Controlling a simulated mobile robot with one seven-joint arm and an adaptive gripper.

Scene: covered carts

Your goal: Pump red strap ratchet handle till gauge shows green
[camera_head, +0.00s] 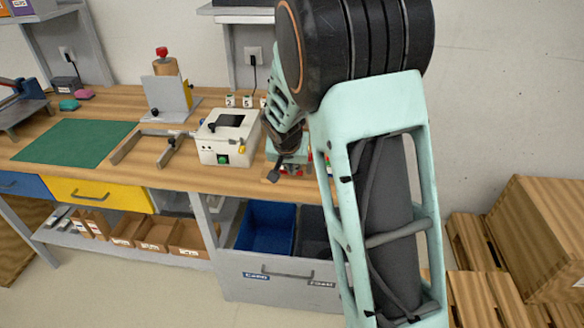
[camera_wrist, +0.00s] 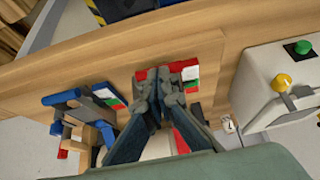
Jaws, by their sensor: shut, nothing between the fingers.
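The red strap ratchet (camera_wrist: 183,67) shows in the wrist view as red parts right behind my fingertips, with a small green-and-white gauge plate (camera_wrist: 191,76) beside them. My gripper (camera_wrist: 163,75) is shut and empty, its tips at or very near the red parts; I cannot tell whether they touch. A similar blue ratchet (camera_wrist: 65,98) with its own red, green and white plate (camera_wrist: 109,96) is to the left. In the head view my gripper (camera_head: 274,177) is low at the bench's front edge, and my arm hides most of the ratchet area.
A white box (camera_wrist: 270,85) with a green button and yellow knob stands right of my gripper in the wrist view. In the head view, the workbench (camera_head: 110,110) holds a green mat (camera_head: 75,142) and a metal fixture (camera_head: 170,97). Wooden crates (camera_head: 540,235) stand at right.

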